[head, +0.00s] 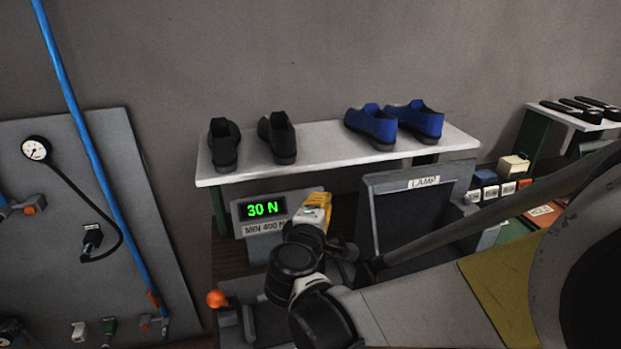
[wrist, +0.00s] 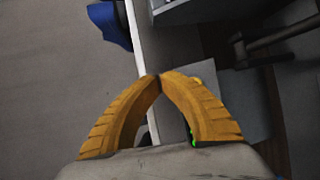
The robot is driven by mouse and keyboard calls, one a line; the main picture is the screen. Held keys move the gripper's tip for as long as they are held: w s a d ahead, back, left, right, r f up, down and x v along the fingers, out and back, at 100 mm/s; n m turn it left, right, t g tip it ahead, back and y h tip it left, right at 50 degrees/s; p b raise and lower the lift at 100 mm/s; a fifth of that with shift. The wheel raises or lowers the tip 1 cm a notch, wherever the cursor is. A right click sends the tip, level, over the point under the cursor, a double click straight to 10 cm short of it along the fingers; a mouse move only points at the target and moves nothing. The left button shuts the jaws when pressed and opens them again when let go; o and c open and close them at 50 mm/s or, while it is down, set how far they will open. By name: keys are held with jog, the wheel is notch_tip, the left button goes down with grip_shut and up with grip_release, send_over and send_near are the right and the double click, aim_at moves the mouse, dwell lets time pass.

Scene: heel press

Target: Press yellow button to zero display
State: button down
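The grey display box (head: 244,216) stands under the white shelf and its display (head: 263,209) reads "30 N" in green. A label below it begins "MIN 400". My gripper (head: 320,197) has orange fingers and is in front of the box's right part, covering it. In the wrist view the two fingertips of my gripper (wrist: 159,76) meet, with nothing seen between them. The button is hidden in the head view.
A white shelf (head: 335,148) with black shoes (head: 224,143) and blue shoes (head: 372,124) is just above the box. An orange-knobbed lever (head: 217,298) is at lower left. A blue pipe (head: 80,110) runs at left.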

jog(key=w+a+f+b, duration=0.2)
jog(key=w+f+b, duration=0.2)
jog(key=w+f, duration=0.1)
jog(key=shift+a+x, duration=0.2)
jog(key=shift+x, duration=0.7)
jog(key=shift+w, duration=0.1)
dwell(0.8)
jog(key=shift+w+a+f+b, duration=0.1)
jog(key=shift+w+f+b, duration=0.15)
jog(key=shift+b, duration=0.2)
jog(key=shift+w+a+f+b, duration=0.1)
jog(key=shift+w+f+b, duration=0.2)
jog(key=shift+w, duration=0.1)
dwell(0.7)
dwell(0.3)
jog(key=shift+s+r+p, duration=0.4)
jog(key=shift+s+r, duration=0.2)
jog(key=shift+s, duration=0.1)
